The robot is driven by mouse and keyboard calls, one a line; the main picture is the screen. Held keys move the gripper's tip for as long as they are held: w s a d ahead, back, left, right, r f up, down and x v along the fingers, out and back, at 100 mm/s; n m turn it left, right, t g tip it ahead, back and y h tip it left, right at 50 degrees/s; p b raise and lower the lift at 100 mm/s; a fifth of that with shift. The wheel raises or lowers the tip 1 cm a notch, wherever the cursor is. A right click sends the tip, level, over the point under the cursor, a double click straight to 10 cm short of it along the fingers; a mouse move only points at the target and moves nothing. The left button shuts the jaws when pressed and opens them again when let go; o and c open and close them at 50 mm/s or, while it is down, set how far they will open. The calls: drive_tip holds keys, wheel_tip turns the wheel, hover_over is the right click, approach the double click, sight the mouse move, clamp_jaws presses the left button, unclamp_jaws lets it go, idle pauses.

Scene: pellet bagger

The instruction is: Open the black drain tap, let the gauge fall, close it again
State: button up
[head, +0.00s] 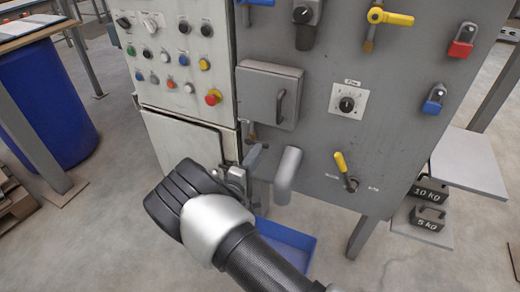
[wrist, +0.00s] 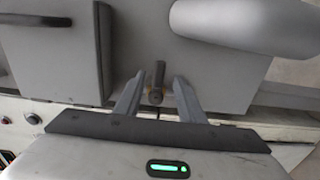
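The black drain tap appears to be the small dark handle with a brassy base (wrist: 158,78) between my fingers in the wrist view. In the head view a small dark handle (head: 251,131) shows on the grey panel just above my fingertips. My gripper (head: 250,157) is open; in the wrist view its two fingers (wrist: 157,93) stand on either side of the handle, with a gap on each side. Whether the fingertips reach past the handle is hard to tell. No pressure gauge can be made out in either view.
A grey spout (head: 288,172) sticks out right of my gripper, above a blue bin (head: 292,241). A grey box with a handle (head: 268,95) is above. A yellow lever (head: 341,163), a dial knob (head: 347,103) and a button panel (head: 170,55) are nearby.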

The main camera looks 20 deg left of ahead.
drive_tip(key=s+a+p, duration=0.1)
drive_tip(key=s, duration=1.2)
drive_tip(key=shift+p, duration=0.3)
drive_tip(key=shift+r, duration=0.1)
